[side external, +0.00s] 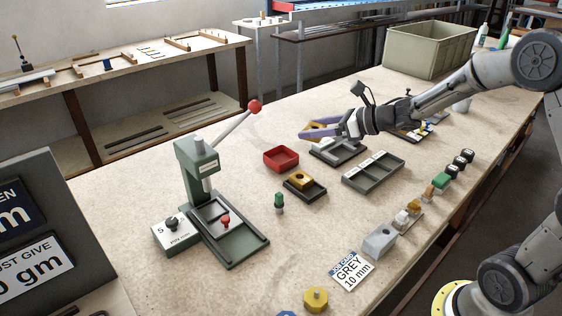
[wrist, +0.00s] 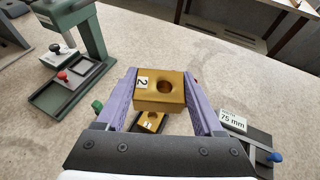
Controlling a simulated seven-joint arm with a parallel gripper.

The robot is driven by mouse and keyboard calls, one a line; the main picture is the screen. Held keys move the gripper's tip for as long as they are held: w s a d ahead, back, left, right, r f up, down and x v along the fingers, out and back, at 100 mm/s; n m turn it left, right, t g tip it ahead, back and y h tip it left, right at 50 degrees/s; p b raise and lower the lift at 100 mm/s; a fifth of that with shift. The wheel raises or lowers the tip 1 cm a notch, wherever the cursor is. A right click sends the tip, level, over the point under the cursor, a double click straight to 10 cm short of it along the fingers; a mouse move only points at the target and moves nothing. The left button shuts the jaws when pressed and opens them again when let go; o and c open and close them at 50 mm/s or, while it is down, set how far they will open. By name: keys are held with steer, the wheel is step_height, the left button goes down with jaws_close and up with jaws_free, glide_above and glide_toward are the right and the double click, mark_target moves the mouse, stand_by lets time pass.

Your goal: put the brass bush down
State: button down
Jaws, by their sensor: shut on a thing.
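The brass bush (wrist: 160,92) is a gold block with a round hole and a white label "2". My gripper (wrist: 163,88) is shut on it, with purple fingers on both sides. In the side external view my gripper (side external: 318,131) holds the bush (side external: 318,126) above the bench, left of the grey bin and over a dark fixture. A second brass block with a hole (side external: 301,179) sits in a dark tray (side external: 305,192) below. It shows partly under the held bush in the wrist view (wrist: 150,122).
A red tray (side external: 281,159) lies left of my gripper. A green press (side external: 200,175) with a red-knobbed lever stands further left. A grey divided tray (side external: 373,171) and several small parts lie to the right.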

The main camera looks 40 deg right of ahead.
steer(key=w+f, duration=0.3)
steer(key=w, duration=0.1)
steer(key=w+f, duration=0.3)
steer(key=w, duration=0.2)
steer(key=w+d+f, duration=0.1)
steer(key=w+f, duration=0.3)
steer(key=shift+w, duration=0.35)
step_height(320, 180, down, 3)
steer(key=shift+w+f, duration=0.1)
steer(key=shift+f, duration=0.05)
steer(key=shift+f, duration=0.2)
